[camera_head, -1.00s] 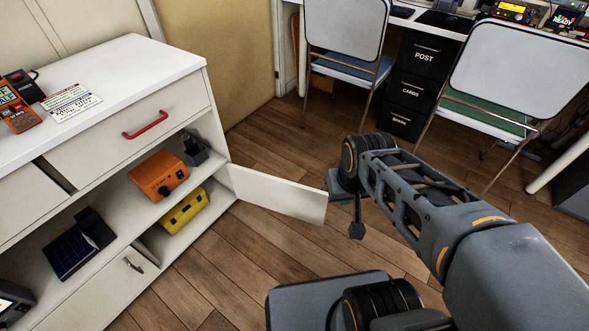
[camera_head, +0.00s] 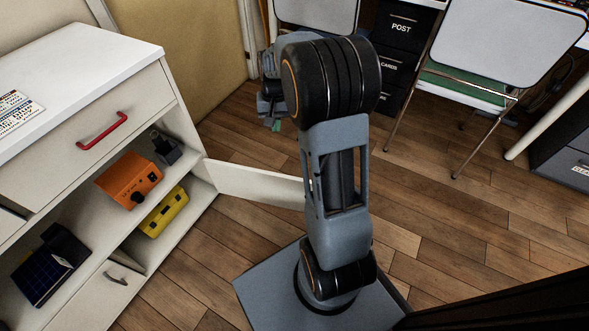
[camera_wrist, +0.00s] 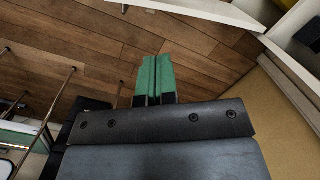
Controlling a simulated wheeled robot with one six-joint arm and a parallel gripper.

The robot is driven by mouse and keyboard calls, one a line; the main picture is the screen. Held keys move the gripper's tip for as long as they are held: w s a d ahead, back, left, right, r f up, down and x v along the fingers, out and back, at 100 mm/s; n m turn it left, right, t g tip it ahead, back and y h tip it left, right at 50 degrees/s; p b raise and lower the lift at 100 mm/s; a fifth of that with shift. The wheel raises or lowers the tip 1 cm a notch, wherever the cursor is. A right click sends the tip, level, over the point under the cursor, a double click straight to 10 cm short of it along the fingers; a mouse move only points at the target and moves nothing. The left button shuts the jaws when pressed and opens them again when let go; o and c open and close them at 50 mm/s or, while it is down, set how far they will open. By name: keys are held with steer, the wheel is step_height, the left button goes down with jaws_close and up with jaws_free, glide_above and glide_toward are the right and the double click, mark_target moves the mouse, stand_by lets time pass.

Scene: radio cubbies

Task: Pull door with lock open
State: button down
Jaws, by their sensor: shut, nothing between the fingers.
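The white door (camera_head: 262,185) of the lower right cubby stands swung wide open, jutting out from the cabinet's right end over the floor. No lock can be made out on it in the head view, where my arm hides its free end. In the wrist view a white panel edge (camera_wrist: 195,9), which looks like this door, crosses the top. My gripper (camera_head: 275,124) is beyond the door, apart from it, pointing down and partly hidden by my arm. Its green fingers (camera_wrist: 155,77) are together and empty in the wrist view.
The white cabinet (camera_head: 95,45) holds an orange box (camera_head: 130,181), a yellow box (camera_head: 162,211) and a dark solar panel (camera_head: 48,266). A red-handled drawer (camera_head: 90,125) is shut. Chairs (camera_head: 505,50) stand at the back right. Wooden floor around the door is clear.

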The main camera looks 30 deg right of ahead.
steer(key=w+d+f+m+g+y, duration=0.1)
steer(key=w+d+f+m, duration=0.1)
steer(key=d+f, duration=0.5)
steer(key=w+d+f+m+g+y, duration=0.1)
steer(key=w+d+f+m, duration=0.3)
steer(key=f, duration=0.6)
steer(key=s+a+f+n+b, duration=0.2)
steer(key=s+a+f+b, duration=0.2)
steer(key=f, duration=0.5)
steer(key=shift+s+a+f+b, duration=0.35)
steer(key=shift+s+b, duration=0.55)
steer(key=shift+s, duration=0.5)
